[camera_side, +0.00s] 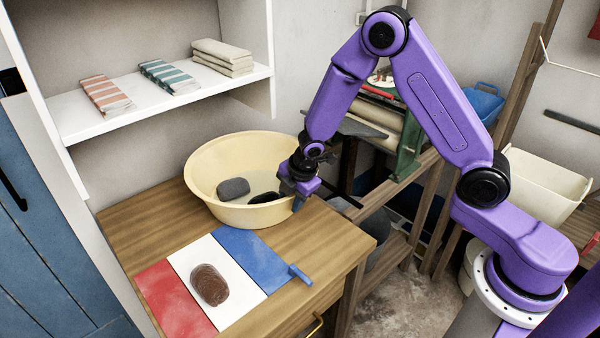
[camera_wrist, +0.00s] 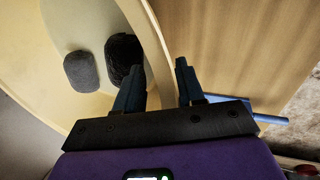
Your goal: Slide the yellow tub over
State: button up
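The yellow tub (camera_side: 215,158) is a pale, wide, round basin on the wooden worktop. A grey rounded block (camera_side: 233,188) and a black one (camera_side: 264,198) lie inside it; both also show in the wrist view, grey (camera_wrist: 81,72) and black (camera_wrist: 123,55). My gripper (camera_side: 298,200) is low at the tub's right rim. In the wrist view its two fingers (camera_wrist: 158,68) are apart, one over the inside of the tub and the other outside, with the tub's rim (camera_wrist: 153,35) between them. I cannot tell whether either finger touches the wall.
Red (camera_side: 172,298), white (camera_side: 190,262) and blue (camera_side: 252,258) panels lie in front of the tub, with a brown oval lump (camera_side: 209,285) on the white one. A blue handle-like piece (camera_side: 300,274) lies near the worktop's right edge. A shelf (camera_side: 150,115) with folded cloths is behind left.

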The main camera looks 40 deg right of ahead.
jog(key=v, duration=1.6)
jog(key=shift+r, duration=0.4)
jog(key=shift+s, duration=0.25)
jog(key=s+d+m+g, duration=0.1)
jog(key=s+m, duration=0.2)
jog(key=s, duration=1.1)
jog(key=s+d+r+m+g, duration=0.1)
jog(key=s+d+m+g, duration=0.1)
jog(key=s, duration=1.2)
jog(key=shift+s+m, duration=0.25)
jog(key=shift+m, duration=0.45)
jog(key=shift+d, duration=0.1)
